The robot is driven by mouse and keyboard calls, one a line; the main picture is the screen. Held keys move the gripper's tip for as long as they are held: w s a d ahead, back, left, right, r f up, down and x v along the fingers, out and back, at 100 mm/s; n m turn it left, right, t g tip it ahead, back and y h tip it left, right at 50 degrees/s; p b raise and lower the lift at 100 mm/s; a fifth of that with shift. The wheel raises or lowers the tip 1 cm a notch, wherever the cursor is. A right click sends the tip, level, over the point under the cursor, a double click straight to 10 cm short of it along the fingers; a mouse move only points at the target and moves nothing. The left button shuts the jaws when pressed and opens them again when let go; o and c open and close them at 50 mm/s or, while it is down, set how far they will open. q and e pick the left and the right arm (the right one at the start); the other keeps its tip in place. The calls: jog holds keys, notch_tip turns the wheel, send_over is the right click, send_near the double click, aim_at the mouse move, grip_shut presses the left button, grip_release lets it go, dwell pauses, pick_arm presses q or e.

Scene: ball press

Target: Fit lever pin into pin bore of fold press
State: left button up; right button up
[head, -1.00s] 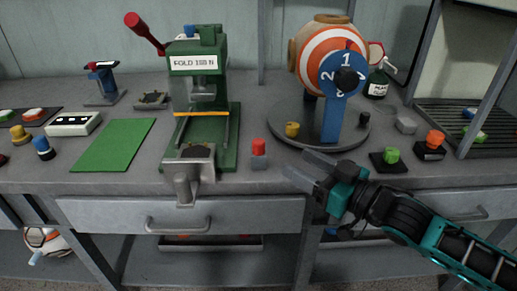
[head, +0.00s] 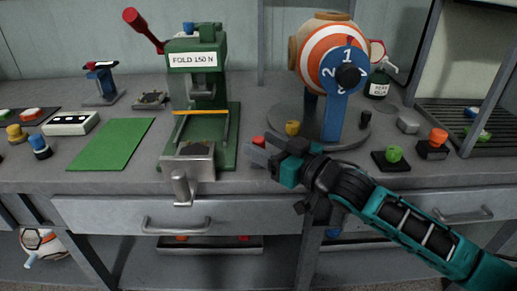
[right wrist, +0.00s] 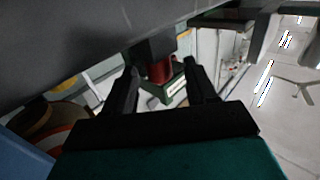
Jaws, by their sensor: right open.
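The green fold press (head: 203,75) stands upright on the bench, with its red-knobbed lever (head: 143,30) sticking out at upper left. Its pin bore cannot be made out. A small red-topped piece (head: 258,140), which looks like the lever pin, stands on the bench just right of the press base. My right gripper (head: 259,152) is open in front of it and hides most of it. In the right wrist view the red part (right wrist: 158,71), with a dark block above it, lies between and just beyond the open fingertips (right wrist: 162,80). My left gripper is not in view.
A striped ball in a stand with a blue number dial (head: 345,75) is right of the press on a round base (head: 285,130). A green mat (head: 112,143) lies left. A grey metal block (head: 188,160) juts from the press front over the bench edge.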

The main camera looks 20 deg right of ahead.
jog(key=shift+x, duration=0.9)
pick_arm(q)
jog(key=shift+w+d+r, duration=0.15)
pick_arm(e)
jog(key=shift+w, duration=0.1)
jog(key=shift+c, duration=0.3)
jog(key=c, duration=1)
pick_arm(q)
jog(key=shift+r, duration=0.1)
pick_arm(e)
jog(key=shift+r, duration=0.15)
